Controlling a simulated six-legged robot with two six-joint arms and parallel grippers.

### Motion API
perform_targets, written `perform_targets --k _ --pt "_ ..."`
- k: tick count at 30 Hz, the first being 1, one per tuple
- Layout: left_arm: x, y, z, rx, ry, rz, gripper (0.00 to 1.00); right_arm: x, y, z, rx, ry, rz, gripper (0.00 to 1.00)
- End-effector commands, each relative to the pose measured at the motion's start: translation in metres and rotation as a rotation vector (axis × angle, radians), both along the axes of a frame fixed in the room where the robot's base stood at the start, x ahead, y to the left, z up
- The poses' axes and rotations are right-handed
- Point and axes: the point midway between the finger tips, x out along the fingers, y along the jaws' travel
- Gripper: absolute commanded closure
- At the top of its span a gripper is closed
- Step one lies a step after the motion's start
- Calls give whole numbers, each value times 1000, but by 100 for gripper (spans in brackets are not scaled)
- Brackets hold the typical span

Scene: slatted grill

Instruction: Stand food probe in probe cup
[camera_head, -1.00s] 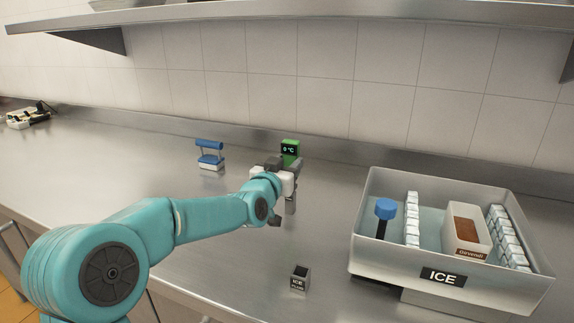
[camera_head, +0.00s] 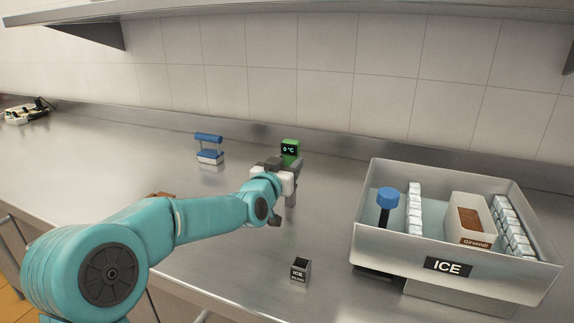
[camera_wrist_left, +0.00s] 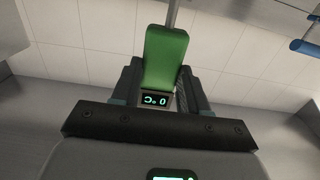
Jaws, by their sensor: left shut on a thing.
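The food probe (camera_head: 289,149) is a green block with a small dark display reading 0 °C. My left gripper (camera_head: 278,172) is shut on it, above the steel counter. In the left wrist view the green body (camera_wrist_left: 165,58) sits between the fingers (camera_wrist_left: 160,85), with a thin metal rod running up from it. In the head view the rod cannot be made out. My right gripper is out of view.
A grey tray (camera_head: 395,246) labelled ICE stands at the right, holding ice cubes, a brown-filled box (camera_head: 470,222) and a blue-topped item (camera_head: 388,199). A blue-handled stand (camera_head: 209,149) is at the back left. Counter between cup and gripper is clear.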

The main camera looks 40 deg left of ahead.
Motion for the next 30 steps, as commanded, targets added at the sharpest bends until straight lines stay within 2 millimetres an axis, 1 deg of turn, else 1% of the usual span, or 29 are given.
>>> perform_targets --k 10,11,12,13,23,26,29,30 --pt "0 0 -8 0 -1 0 99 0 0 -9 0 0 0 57" --pt "0 0 -7 0 -1 0 50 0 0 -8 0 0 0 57" --pt "0 0 -7 0 -1 0 37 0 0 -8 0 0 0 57" --pt "0 0 -7 0 -1 0 27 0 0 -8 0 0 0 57" --pt "-2 0 -8 0 0 0 26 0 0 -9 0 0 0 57" --pt "-12 -3 -7 0 -1 0 26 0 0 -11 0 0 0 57" --pt "-32 -7 -7 0 -2 1 26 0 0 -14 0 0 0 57" --pt "-42 -9 -6 1 -3 1 26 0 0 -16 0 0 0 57"
